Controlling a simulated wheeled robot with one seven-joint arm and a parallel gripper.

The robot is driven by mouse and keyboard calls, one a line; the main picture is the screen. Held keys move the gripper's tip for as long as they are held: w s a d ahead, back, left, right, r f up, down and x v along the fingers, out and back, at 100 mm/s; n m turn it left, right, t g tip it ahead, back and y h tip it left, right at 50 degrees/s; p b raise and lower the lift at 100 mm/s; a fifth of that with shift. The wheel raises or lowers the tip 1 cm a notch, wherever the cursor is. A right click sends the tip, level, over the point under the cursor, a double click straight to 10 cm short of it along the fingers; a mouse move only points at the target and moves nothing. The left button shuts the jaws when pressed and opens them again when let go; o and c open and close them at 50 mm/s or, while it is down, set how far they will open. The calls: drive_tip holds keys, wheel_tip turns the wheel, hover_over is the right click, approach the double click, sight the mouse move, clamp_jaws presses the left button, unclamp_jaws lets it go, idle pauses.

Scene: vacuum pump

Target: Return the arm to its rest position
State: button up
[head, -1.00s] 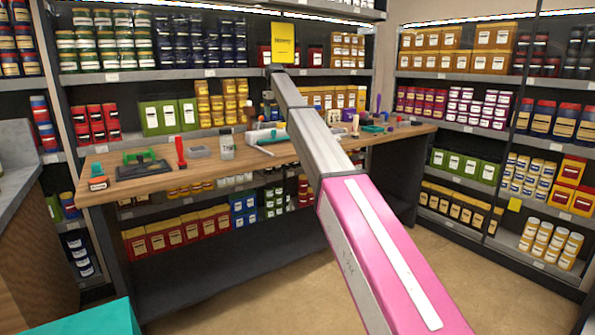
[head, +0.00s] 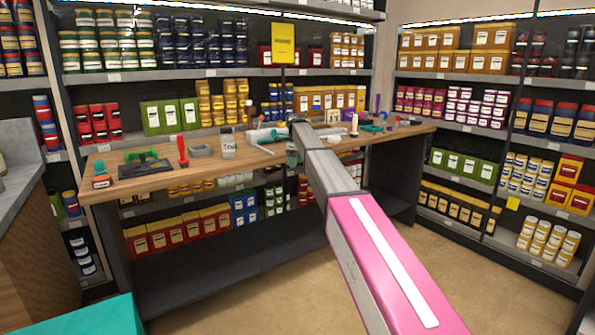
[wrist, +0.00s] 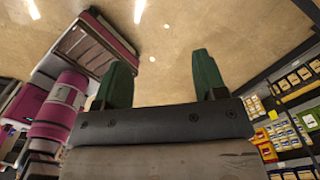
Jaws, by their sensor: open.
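My arm reaches from the bottom right of the head view over the front of the workbench (head: 245,160), with a pink link, then a grey link. Its far end is low, near the level of the bench top, in front of the bench's middle.
The bench holds a glass jar (head: 228,147), a red-handled tool (head: 182,150), a green-handled tool (head: 143,160) and several small items. Stocked shelves (head: 470,77) line the walls. A counter (head: 22,200) stands at left. The floor (head: 275,285) before the bench is clear.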

drive_tip(key=s+d+f+n, duration=0.6)
drive_tip(key=s+f, duration=0.5)
drive_tip(key=s+d+f+n, duration=0.5)
drive_tip(key=s+d+f, duration=0.2)
drive_tip(key=s+f, duration=0.45)
drive_tip(key=s+d+f+n, duration=0.2)
drive_tip(key=s+f+n, duration=0.1)
drive_tip(key=s, duration=0.4)
drive_tip(key=s+d+f+n, duration=0.2)
drive_tip(key=s+f+n, duration=0.2)
drive_tip(key=s, duration=0.3)
drive_tip(key=s+d+f+n, duration=0.3)
drive_tip(key=s+n, duration=0.1)
drive_tip(key=s, duration=0.4)
drive_tip(key=shift+f+n, duration=0.3)
